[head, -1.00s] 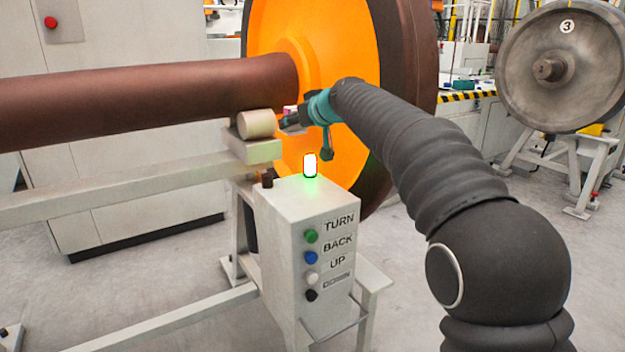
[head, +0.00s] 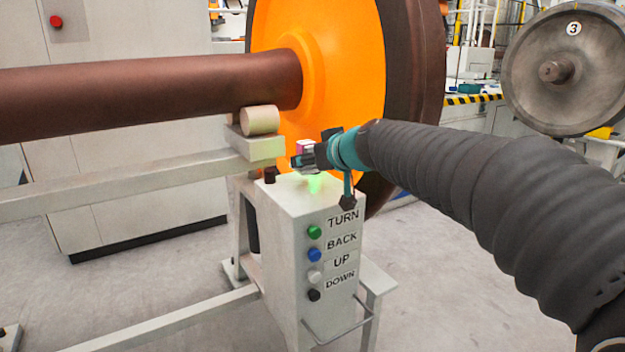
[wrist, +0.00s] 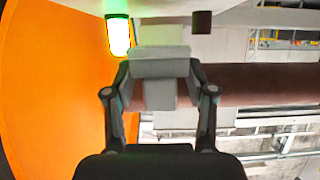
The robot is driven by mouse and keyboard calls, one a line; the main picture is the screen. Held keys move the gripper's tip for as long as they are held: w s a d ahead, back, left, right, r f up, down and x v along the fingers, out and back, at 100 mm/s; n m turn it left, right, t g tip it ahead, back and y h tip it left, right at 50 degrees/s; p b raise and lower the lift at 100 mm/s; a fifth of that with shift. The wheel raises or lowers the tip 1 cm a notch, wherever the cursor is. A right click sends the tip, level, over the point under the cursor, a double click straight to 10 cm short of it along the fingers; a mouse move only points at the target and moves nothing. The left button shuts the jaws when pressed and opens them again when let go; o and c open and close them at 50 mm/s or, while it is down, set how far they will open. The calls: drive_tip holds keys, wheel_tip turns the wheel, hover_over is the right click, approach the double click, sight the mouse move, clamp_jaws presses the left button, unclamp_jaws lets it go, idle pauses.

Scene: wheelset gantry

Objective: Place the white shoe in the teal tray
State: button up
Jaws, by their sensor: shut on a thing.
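My gripper (head: 305,157) is shut in front of the orange wheel face, just above the control box's top. In the wrist view my gripper (wrist: 158,72) has both fingers closed on a pale grey-white blocky piece (wrist: 152,66), which looks like the white shoe; its full shape is hard to make out. In the head view the held piece is small and mostly hidden by the fingers, with a pink and white patch at the tip. A small teal item (head: 470,88) lies on the far bench; I cannot tell whether it is the teal tray.
The control box (head: 305,215) with TURN, BACK, UP and DOWN buttons stands under my gripper. Its lit green lamp (wrist: 118,36) is close by. The brown axle (head: 150,95), roller (head: 260,120) and orange wheel (head: 350,50) crowd the left and back. Floor is clear at right.

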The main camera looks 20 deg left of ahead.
sight(311, 173)
drive_tip(key=shift+f+b, duration=0.45)
drive_tip(key=shift+f, duration=1.45)
drive_tip(key=shift+f, duration=0.2)
drive_tip(key=o, duration=1.2)
drive_tip(key=shift+r, duration=0.2)
drive_tip(key=b+v, duration=0.1)
drive_tip(key=v, duration=1.1)
drive_tip(key=shift+s+d+f, duration=0.1)
